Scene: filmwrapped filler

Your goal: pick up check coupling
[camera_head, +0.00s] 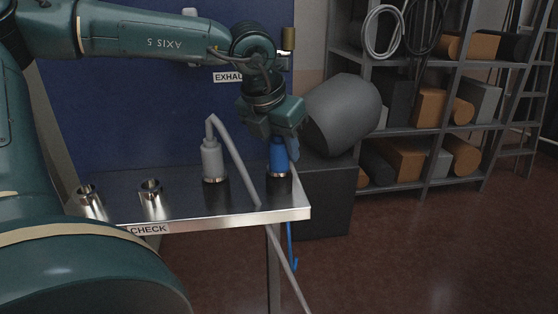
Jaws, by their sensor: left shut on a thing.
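My left gripper (272,132) points down over the right end of a steel shelf. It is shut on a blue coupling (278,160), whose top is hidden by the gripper. The blue coupling is upright and its lower end meets a dark socket (279,184) on the shelf; I cannot tell whether it is seated or just above. A blue hose (291,252) hangs below the shelf edge. A "CHECK" label (148,229) is on the shelf's front edge at left. My right gripper is not in view.
A grey coupling (212,158) with a grey hose (237,166) stands left of the blue one. Two empty metal sockets (151,193) sit further left on the steel shelf (190,210). A grey cylinder (341,114) on a dark box (325,190) is close at right. Storage racks (421,132) stand behind.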

